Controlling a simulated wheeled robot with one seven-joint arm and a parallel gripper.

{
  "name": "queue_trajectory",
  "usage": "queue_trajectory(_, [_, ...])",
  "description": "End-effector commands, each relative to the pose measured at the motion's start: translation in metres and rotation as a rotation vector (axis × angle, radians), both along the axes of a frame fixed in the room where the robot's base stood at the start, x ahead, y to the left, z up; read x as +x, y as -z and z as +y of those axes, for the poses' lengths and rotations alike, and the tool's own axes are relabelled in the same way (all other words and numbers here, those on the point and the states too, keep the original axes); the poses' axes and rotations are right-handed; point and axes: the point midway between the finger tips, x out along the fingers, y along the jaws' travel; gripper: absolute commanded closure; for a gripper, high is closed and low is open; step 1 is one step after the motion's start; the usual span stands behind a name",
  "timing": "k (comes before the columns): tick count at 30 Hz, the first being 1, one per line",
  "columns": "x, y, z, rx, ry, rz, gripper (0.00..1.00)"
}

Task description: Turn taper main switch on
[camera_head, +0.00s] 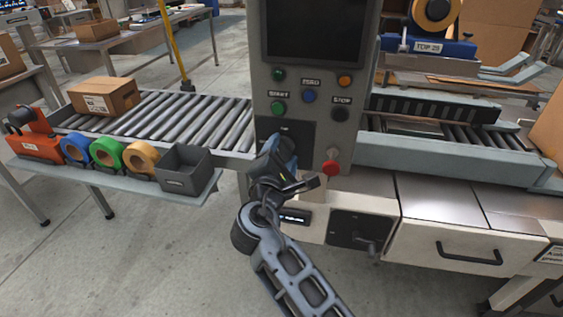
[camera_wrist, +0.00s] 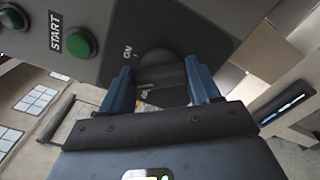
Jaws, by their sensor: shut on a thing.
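A dark rotary switch knob (camera_wrist: 158,62) sits on a black plate (camera_head: 300,135) low on the grey control pillar. In the wrist view an ON mark lies at the upper left of the knob, and another partly hidden mark lies between my fingers. My gripper (camera_head: 282,150) is shut on the knob, with its blue fingers (camera_wrist: 160,88) on either side of it. The knob's pointer is hidden, so its setting cannot be told. A second black plate with a dark handle (camera_head: 370,245) is on the cabinet at the lower right.
A red knob (camera_head: 331,167) is close to the right of my gripper. A roller conveyor (camera_head: 205,120) and a shelf with tape rolls (camera_head: 108,152) are at the left.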

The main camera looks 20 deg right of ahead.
Motion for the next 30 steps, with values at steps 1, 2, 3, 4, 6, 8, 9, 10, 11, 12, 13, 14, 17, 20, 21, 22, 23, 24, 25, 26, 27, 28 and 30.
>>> queue_trajectory(1, [-0.0003, 0.0052, -0.0001, 0.036, 0.001, -0.027, 0.69])
queue_trajectory(2, [-0.0004, 0.0054, -0.0001, 0.06, 0.001, -0.044, 0.69])
queue_trajectory(3, [-0.0004, 0.0055, -0.0001, 0.09, 0.001, -0.066, 0.69])
queue_trajectory(4, [-0.0005, 0.0056, -0.0003, 0.114, 0.001, -0.083, 0.69])
queue_trajectory(6, [-0.0005, 0.006, -0.0009, 0.165, 0.002, -0.121, 0.69])
queue_trajectory(8, [-0.0005, 0.0061, -0.0009, 0.211, 0.001, -0.154, 0.69])
queue_trajectory(9, [-0.0006, 0.0062, -0.0009, 0.239, 0.001, -0.174, 0.69])
queue_trajectory(10, [-0.0006, 0.0063, -0.0009, 0.259, 0.001, -0.189, 0.69])
queue_trajectory(11, [-0.0007, 0.0065, -0.0007, 0.28, 0.001, -0.204, 0.69])
queue_trajectory(12, [-0.0008, 0.0065, -0.0006, 0.306, 0.001, -0.223, 0.69])
queue_trajectory(13, [-0.0009, 0.0065, -0.0006, 0.325, 0.0, -0.236, 0.69])
queue_trajectory(14, [-0.0009, 0.0065, -0.0006, 0.343, 0.0, -0.249, 0.69])
queue_trajectory(17, [-0.0009, 0.0066, -0.0006, 0.397, 0.001, -0.288, 0.69])
queue_trajectory(20, [-0.001, 0.006, -0.0007, 0.442, 0.001, -0.321, 0.69])
queue_trajectory(21, [-0.0009, 0.0058, -0.0007, 0.458, 0.001, -0.331, 0.69])
queue_trajectory(22, [-0.0009, 0.0057, -0.0007, 0.468, 0.001, -0.339, 0.69])
queue_trajectory(23, [-0.0009, 0.0055, -0.0007, 0.478, 0.001, -0.346, 0.69])
queue_trajectory(24, [-0.0008, 0.0054, -0.0008, 0.488, 0.001, -0.354, 0.69])
queue_trajectory(25, [-0.0008, 0.0052, -0.0008, 0.495, 0.001, -0.359, 0.69])
queue_trajectory(26, [-0.0008, 0.0052, -0.0009, 0.502, 0.001, -0.364, 0.69])
queue_trajectory(27, [-0.0008, 0.005, -0.0009, 0.51, 0.002, -0.369, 0.69])
queue_trajectory(28, [-0.0008, 0.0049, -0.001, 0.514, 0.002, -0.372, 0.69])
queue_trajectory(30, [-0.0009, 0.0046, -0.001, 0.523, 0.002, -0.378, 0.69])
